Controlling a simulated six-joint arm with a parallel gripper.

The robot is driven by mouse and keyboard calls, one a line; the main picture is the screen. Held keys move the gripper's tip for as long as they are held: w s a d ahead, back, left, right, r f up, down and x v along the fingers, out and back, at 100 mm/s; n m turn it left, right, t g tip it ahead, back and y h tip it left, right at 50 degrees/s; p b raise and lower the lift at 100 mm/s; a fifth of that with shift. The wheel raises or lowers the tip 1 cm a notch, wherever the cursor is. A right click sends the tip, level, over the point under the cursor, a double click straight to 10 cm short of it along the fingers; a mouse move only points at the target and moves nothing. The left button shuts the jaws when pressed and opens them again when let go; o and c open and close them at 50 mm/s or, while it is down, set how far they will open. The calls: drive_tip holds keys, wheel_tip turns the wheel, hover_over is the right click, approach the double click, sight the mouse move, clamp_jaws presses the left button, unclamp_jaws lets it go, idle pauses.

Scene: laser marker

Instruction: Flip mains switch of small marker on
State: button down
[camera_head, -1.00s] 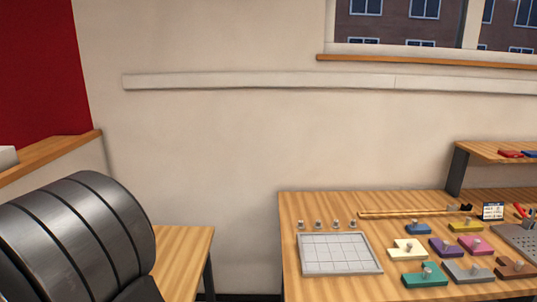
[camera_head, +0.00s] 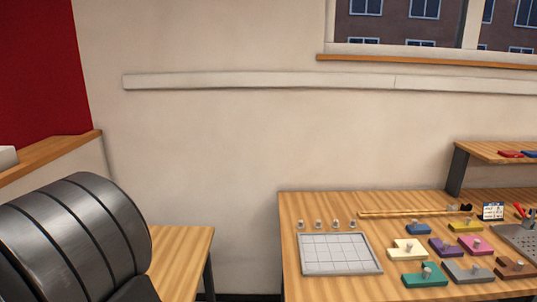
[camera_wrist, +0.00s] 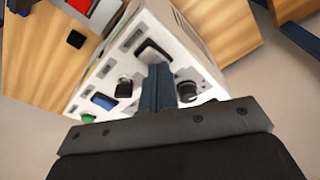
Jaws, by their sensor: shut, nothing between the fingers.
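The small marker appears to be the white box (camera_wrist: 165,16) in the wrist view, set at a tilt in the picture. Its panel has a dark rocker-like part (camera_wrist: 150,47), black round knobs (camera_wrist: 186,90), a blue display (camera_wrist: 104,101) and a green button (camera_wrist: 87,118). I cannot tell for certain which is the mains switch or how it is set. My gripper (camera_wrist: 158,69) is shut and empty, with its fingertips in front of the panel just below the rocker-like part. I cannot tell whether they touch. The head view does not show the marker or gripper.
In the wrist view, wooden surfaces (camera_wrist: 217,27) lie around the box. In the head view, a wooden table (camera_head: 300,222) at right holds a grey grid tray (camera_head: 340,268), several coloured blocks (camera_head: 446,247) and a long rod (camera_head: 405,214). A shelf (camera_head: 500,150) stands behind.

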drive_tip(key=shift+r, duration=3.55)
wheel_tip(320, 180, down, 7)
